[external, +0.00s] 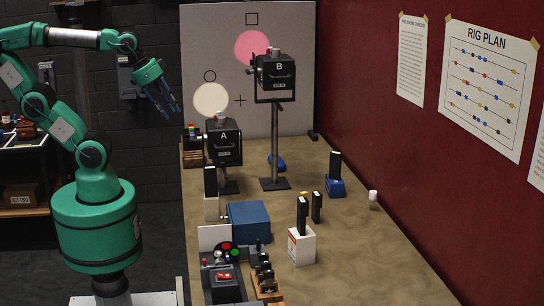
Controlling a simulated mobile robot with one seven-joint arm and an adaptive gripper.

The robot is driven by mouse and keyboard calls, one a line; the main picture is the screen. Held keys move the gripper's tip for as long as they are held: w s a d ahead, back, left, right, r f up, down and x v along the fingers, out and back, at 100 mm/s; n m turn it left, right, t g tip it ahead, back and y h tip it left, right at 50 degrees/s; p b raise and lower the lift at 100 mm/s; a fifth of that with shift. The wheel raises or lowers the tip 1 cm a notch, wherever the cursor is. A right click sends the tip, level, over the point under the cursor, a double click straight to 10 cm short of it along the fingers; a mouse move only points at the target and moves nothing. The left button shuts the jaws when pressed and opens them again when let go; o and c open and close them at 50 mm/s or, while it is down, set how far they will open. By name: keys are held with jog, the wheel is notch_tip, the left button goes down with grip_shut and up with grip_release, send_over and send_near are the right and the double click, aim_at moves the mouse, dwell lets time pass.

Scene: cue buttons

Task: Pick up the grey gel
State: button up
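I cannot pick out a grey gel for certain. Several dark upright slabs with pale edges stand on the table: one on a blue base (335,166), one on a white box (302,216), one on a pale block (210,182), and a smaller one (316,207) beside the white box. They look near black, and their exact colour is unclear. My gripper (173,108) hangs in the air left of the table, above its height, fingers pointing down and right. It touches nothing visible. The gap between its fingers is too small to judge.
Lamp A (223,144) and lamp B (274,76) stand on posts before a pale backboard. A blue box (248,220) and a button panel (224,279) occupy the near left of the tan table (378,258). The right front of the table is clear beside the red wall.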

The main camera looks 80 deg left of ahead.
jog(key=w+a+f+n+g+p, duration=0.1)
jog(key=w+a+n, duration=0.45)
jog(key=a, duration=0.25)
jog(key=w+a+f+n+g+y+p, duration=0.1)
jog(key=w+a+n, duration=0.3)
jog(key=a+n, duration=0.35)
jog(key=w+a+f+n+g+p, duration=0.1)
jog(key=w+a+n, duration=0.4)
jog(key=a, duration=0.3)
jog(key=s+a+f+n+g, duration=0.1)
jog(key=a+f+n, duration=0.5)
jog(key=a, duration=0.4)
jog(key=s+a+f+n+p, duration=0.1)
jog(key=a+f+n, duration=0.4)
jog(key=a, duration=0.5)
jog(key=s+a+f+n+g+h, duration=0.1)
jog(key=s+a+f+n, duration=0.2)
jog(key=a+f+n, duration=0.3)
jog(key=shift+s+a+f+n+g+p, duration=0.1)
jog(key=shift+a+f+n+g+p, duration=0.1)
jog(key=shift+a, duration=1)
jog(key=shift+s+a+f+n+g+p, duration=0.1)
jog(key=shift+a+n, duration=0.1)
jog(key=shift+a, duration=0.95)
jog(key=shift+s+a+f, duration=0.1)
jog(key=shift+a+f, duration=0.05)
jog(key=shift+f, duration=0.15)
